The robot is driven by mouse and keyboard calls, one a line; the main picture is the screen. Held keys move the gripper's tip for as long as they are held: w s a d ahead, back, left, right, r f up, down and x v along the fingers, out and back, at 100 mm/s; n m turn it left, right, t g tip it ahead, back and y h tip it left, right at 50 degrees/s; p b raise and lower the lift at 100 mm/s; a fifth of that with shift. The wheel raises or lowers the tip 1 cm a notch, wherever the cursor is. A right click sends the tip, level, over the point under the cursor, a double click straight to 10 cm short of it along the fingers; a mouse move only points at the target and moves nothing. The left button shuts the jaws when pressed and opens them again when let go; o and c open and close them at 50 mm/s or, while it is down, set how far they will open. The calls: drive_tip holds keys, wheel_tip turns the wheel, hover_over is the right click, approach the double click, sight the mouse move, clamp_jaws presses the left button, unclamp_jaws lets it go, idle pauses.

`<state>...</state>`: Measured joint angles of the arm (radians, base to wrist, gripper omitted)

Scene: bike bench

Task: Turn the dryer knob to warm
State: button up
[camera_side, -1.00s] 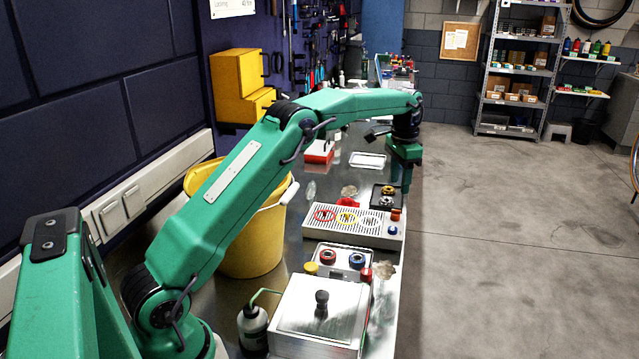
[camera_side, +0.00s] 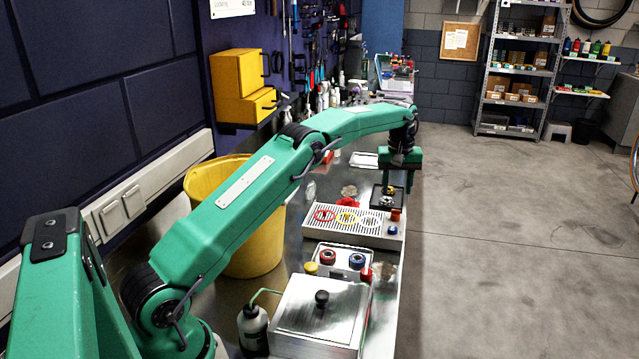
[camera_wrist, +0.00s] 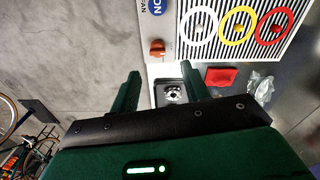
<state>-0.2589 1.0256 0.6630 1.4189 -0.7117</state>
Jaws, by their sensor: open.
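The dryer (camera_side: 345,234) is a pale box with a slotted top, and red, yellow and white rings lie on its grille. Its orange knob (camera_side: 396,215) sits at the right end, beside a blue button (camera_side: 393,230). In the wrist view the knob (camera_wrist: 157,48) shows beyond my fingertips, roughly in line with the gap between them. The blue button (camera_wrist: 157,6) is partly cut off at the top edge. My gripper (camera_side: 398,188) is open and empty, above the bench on the far side of the dryer. It also shows in the wrist view (camera_wrist: 160,76). The knob's setting is unreadable.
A black tray (camera_side: 376,203) with round parts lies beneath my gripper. A red cloth (camera_wrist: 222,78) and a clear crumpled bag (camera_wrist: 260,88) lie near the dryer. A small tray (camera_side: 315,257) with caps and a metal box (camera_side: 300,313) stand nearer. The floor at right is open.

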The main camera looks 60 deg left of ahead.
sight(396, 215)
drive_tip(key=shift+f, duration=0.1)
drive_tip(key=shift+w+d+f, duration=0.1)
drive_tip(key=shift+w+f, duration=0.05)
drive_tip(key=shift+f, duration=3.7)
drive_tip(key=c, duration=1)
